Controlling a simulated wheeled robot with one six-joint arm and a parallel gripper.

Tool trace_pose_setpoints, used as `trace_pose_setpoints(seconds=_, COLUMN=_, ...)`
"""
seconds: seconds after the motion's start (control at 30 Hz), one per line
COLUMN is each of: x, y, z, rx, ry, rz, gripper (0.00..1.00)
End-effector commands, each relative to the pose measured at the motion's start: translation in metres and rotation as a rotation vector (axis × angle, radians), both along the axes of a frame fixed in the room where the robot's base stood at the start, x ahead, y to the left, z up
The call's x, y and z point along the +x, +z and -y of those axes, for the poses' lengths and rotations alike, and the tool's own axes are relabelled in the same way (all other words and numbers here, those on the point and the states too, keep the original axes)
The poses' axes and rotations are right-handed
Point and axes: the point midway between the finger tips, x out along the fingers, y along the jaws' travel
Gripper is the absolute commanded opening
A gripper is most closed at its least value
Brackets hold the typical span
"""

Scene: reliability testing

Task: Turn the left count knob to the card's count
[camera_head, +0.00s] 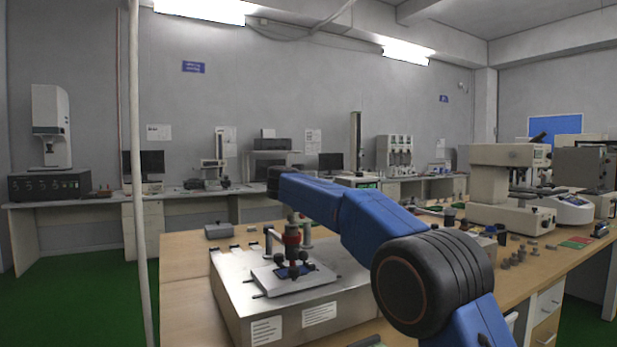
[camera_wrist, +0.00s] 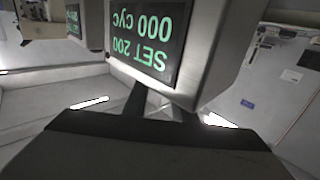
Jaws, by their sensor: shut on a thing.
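In the wrist view a grey counter box with a dark display (camera_wrist: 150,38) fills the upper middle, upside down. Its green text reads "SET 200" and "000 cyc". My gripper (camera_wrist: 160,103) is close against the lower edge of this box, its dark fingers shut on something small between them. That spot is where a knob sits, but the left count knob itself is mostly hidden by the fingers and box edge. In the head view my blue arm reaches toward the back and hides my gripper. I cannot pick out the count card for certain.
A steel test box (camera_head: 290,305) with a clamped fixture stands on the wooden bench left of my arm. A beige microscope-like machine (camera_head: 505,185) and small loose parts are at right. A device with a green display (camera_head: 366,184) shows behind my arm. Green floor is open at left.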

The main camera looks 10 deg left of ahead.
Motion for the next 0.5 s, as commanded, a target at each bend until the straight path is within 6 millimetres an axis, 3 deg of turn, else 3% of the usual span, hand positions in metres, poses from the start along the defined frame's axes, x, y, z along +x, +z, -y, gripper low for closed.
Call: trace_pose_setpoints(seconds=0.5, x=-0.0012, y=-0.0006, z=0.0000, rx=0.001, ry=-0.089, rz=-0.002, gripper=0.02)
